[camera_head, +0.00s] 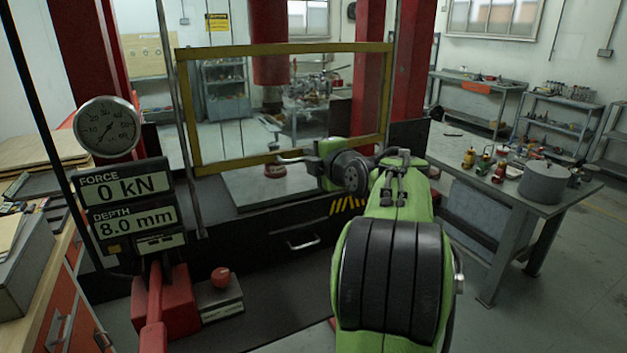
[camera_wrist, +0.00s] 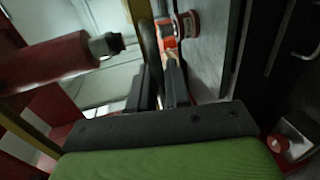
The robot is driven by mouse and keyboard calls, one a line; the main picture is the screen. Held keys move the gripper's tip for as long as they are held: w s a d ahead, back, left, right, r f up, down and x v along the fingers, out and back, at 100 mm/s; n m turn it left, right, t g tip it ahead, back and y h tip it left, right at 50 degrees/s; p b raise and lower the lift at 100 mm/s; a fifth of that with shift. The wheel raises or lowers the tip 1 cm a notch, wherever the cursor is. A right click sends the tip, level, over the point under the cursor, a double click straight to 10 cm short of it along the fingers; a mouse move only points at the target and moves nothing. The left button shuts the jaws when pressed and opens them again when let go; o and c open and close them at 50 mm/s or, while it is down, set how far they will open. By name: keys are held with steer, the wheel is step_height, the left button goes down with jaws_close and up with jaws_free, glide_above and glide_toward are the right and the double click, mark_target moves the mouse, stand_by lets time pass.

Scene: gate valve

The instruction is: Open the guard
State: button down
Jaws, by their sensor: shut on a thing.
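The guard (camera_head: 280,48) is a clear panel in a yellow frame, standing upright in front of the press bed. Its lower bar is at bed level, so it looks closed. My gripper (camera_head: 288,160) reaches in from the right to the guard's lower edge. In the wrist view, my gripper's dark fingers (camera_wrist: 159,88) are close together around a dark bar (camera_wrist: 150,45), seemingly the guard's handle. The exact contact is partly hidden by the fingers. The yellow frame also shows in the wrist view (camera_wrist: 141,14).
The press bed (camera_head: 235,187) carries a small red part (camera_head: 275,171) behind the guard. A gauge (camera_head: 106,126) and a display reading 0 kN and 8.0 mm (camera_head: 125,200) stand left. A red-button box (camera_head: 219,298) sits low. A workbench (camera_head: 510,200) stands right.

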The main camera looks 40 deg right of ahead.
mark_target(305, 109)
step_height(305, 109, up, 11)
steer(key=p, duration=0.4)
steer(key=shift+f+p, duration=0.2)
steer(key=shift+p, duration=0.15)
steer(key=c, duration=1.3)
jaws_free()
steer(key=shift+f, duration=0.1)
steer(key=b+v, duration=0.2)
steer(key=v, duration=1.4)
steer(key=shift+w+a, duration=0.1)
